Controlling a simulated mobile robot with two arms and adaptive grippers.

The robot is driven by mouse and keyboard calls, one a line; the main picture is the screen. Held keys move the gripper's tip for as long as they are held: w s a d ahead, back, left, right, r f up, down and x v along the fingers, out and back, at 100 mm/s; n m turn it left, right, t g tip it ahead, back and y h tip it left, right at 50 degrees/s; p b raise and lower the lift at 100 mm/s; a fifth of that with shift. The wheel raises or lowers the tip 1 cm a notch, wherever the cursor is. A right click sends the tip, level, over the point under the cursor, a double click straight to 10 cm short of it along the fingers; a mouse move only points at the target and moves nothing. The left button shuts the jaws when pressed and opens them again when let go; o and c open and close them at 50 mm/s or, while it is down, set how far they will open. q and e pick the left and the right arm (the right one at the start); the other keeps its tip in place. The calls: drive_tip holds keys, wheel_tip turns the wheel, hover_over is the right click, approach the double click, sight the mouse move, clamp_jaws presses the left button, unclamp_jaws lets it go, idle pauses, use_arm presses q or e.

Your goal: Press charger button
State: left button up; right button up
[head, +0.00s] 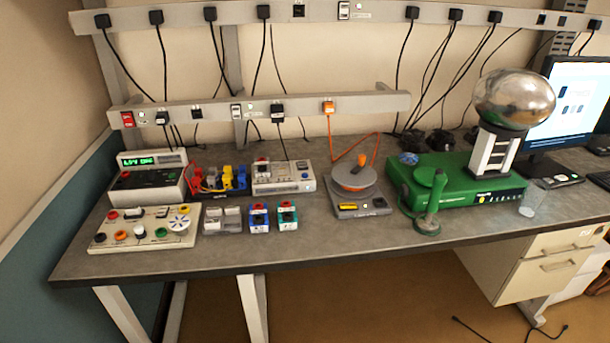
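No device carries a label I can read as charger, so I cannot tell for sure which one it is. A green box (408,192) with a row of small buttons or lights on its front (495,198) carries a white stand (496,152) with a large silver sphere (513,98). Left of it is a grey device (347,207) with a round plate, an orange knob (362,160) and a lit yellow patch on its front. A box with a green lit display (152,161) and buttons stands at the back left. Neither of my grippers shows in the head view.
A white panel with coloured knobs (140,232) lies at the front left, beside small blue (259,222) and green (287,221) modules. A grey meter box (283,183) stands behind. Cables hang from two socket rails (375,104). The front strip of the table (330,235) is clear.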

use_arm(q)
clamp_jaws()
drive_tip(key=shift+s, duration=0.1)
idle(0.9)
